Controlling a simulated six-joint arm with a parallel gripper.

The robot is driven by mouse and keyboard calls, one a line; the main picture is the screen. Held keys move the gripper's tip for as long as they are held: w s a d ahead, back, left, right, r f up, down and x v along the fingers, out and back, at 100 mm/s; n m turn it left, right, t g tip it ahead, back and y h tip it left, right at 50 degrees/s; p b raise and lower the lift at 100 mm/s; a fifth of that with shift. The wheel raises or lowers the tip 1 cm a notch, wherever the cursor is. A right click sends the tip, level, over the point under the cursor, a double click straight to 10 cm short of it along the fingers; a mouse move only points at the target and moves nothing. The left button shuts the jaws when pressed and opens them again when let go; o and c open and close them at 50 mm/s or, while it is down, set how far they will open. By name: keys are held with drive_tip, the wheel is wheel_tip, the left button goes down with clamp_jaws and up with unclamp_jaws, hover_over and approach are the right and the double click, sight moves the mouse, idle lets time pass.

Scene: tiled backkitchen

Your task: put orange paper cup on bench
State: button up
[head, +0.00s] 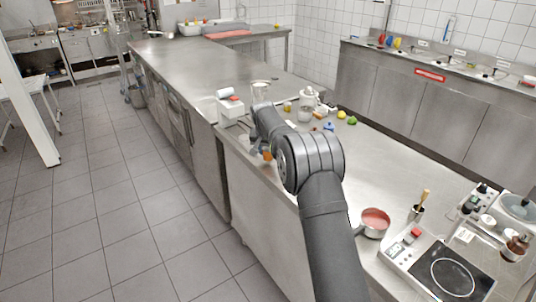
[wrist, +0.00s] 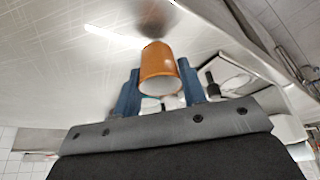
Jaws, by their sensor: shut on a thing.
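The orange paper cup (wrist: 157,64) is between the two blue fingers of my gripper (wrist: 159,86) in the wrist view, and the gripper is shut on it. The cup's pale open end faces the wrist camera. In the head view only a small orange part of the cup (head: 267,154) shows beside my arm, at the bench's left edge. My gripper is mostly hidden there by my own arm. The steel bench (head: 395,165) runs from the middle to the right front. I cannot tell whether the cup touches it.
The bench's middle right is clear.

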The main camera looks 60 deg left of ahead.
drive_tip(key=shift+f, duration=0.8)
drive_tip(key=o, duration=1)
drive_tip(key=shift+f, duration=0.15)
drive_tip(key=v, duration=1.2)
